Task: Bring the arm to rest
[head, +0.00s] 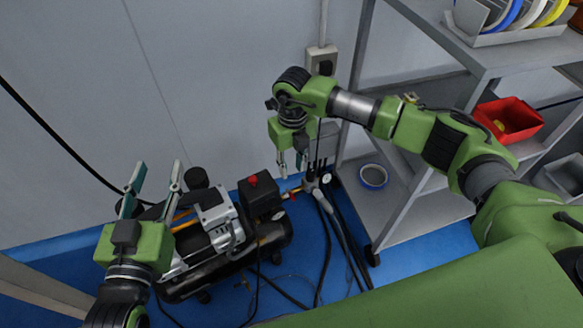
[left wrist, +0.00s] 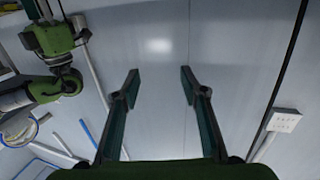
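My left gripper (head: 157,172) is at the lower left of the head view, its two fingers pointing up and away. They stand well apart with nothing between them. In the left wrist view the same fingers (left wrist: 160,76) are parted, with only the bare grey wall behind. My right arm (head: 430,132) reaches in from the right and bends at the wrist. My right gripper (head: 291,168) hangs down with its slim fingers apart and no object visible between them. The right gripper also shows at the top left of the left wrist view (left wrist: 40,12).
A black air compressor (head: 225,250) stands on the blue floor below the grippers. A grey shelf cart (head: 405,215) at the right holds a red bin (head: 508,118), a tape roll (head: 373,176) and coloured spools (head: 515,12). Hoses and cables lie between them. A wall socket (head: 322,61) is behind.

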